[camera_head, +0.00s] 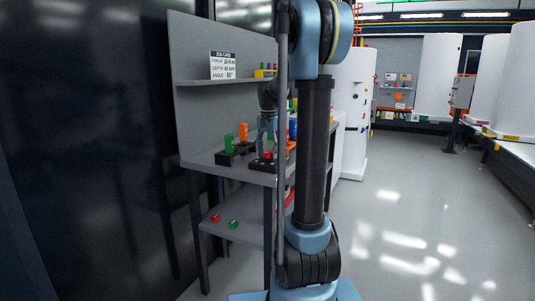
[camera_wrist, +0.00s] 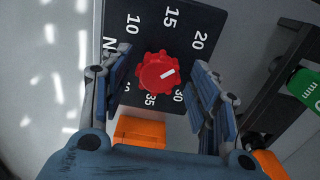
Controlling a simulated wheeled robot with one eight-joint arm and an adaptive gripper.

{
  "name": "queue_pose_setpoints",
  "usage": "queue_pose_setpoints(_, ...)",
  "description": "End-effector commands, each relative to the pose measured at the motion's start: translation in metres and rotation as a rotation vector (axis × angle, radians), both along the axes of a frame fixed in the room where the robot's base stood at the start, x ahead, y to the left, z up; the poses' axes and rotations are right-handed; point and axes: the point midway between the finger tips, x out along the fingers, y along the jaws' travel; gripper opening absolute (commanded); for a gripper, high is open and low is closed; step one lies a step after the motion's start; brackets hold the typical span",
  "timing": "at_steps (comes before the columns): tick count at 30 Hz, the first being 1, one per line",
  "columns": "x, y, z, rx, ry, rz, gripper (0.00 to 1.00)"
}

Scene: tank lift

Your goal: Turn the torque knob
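The torque knob is a red ridged knob (camera_wrist: 157,71) with a white pointer line, on a black dial plate (camera_wrist: 150,30) printed with numbers and an "N". The pointer aims right and slightly up in the wrist view, between the 20 and the part hidden by the right finger. My gripper (camera_wrist: 160,80) is open, one finger on each side of the knob, with visible gaps. In the head view my gripper (camera_head: 267,140) is over the black plate on the workbench (camera_head: 205,158).
A green knob (camera_wrist: 304,88) marked "mm" is at the right of the wrist view. An orange block (camera_wrist: 139,131) lies near the dial. The floor at right is clear.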

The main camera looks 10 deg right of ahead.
Motion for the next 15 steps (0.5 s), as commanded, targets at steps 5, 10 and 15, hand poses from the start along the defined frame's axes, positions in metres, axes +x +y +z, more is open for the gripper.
queue_pose_setpoints(5,0.000,0.000,0.000,-0.001,0.001,0.000,0.55)
queue_pose_setpoints(10,0.000,-0.001,0.008,0.000,0.001,0.000,0.55)
queue_pose_setpoints(15,0.000,-0.001,0.032,-0.001,0.002,0.000,0.55)
